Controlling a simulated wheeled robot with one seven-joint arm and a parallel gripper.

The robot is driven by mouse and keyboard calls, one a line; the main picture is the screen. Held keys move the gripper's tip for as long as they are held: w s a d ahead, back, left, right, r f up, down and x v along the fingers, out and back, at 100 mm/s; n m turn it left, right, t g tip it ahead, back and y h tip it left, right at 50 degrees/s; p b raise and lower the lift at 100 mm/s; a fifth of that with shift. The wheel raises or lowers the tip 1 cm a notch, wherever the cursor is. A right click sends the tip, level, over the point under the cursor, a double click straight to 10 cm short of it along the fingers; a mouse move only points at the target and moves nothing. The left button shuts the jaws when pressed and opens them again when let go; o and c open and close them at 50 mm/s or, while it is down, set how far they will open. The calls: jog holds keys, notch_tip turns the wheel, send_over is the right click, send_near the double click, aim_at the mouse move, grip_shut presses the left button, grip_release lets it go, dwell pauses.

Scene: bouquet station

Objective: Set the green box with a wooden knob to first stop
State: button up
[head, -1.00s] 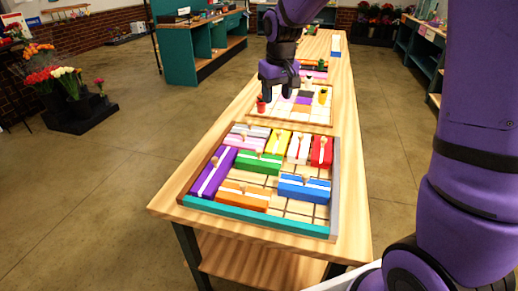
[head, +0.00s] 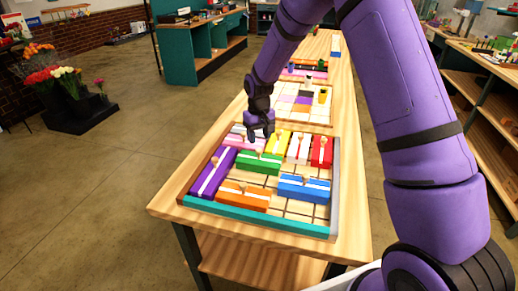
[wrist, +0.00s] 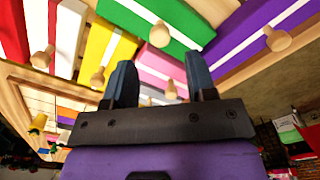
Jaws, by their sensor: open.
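The green box (head: 251,165) with a white stripe and a wooden knob (head: 260,154) lies in the near tray, right of the purple box and below the yellow box. It also shows in the wrist view (wrist: 187,22) at the top, with its knob (wrist: 160,35). My gripper (head: 262,135) is open and empty. It hangs above the back left part of the tray, over the pink box and just behind the green box, apart from its knob. In the wrist view my two fingers (wrist: 158,78) stand apart with nothing between them.
The framed tray (head: 334,190) also holds a purple box (head: 212,176), orange box (head: 238,200), blue box (head: 305,190), yellow box (head: 278,148), white box (head: 299,150) and red box (head: 321,152). Bare grid shows right of the green box and along the front. A second board (head: 320,116) lies behind.

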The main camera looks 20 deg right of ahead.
aim_at(259, 150)
notch_tip(259, 150, down, 6)
jog(key=shift+r, duration=0.15)
dwell(0.3)
grip_shut()
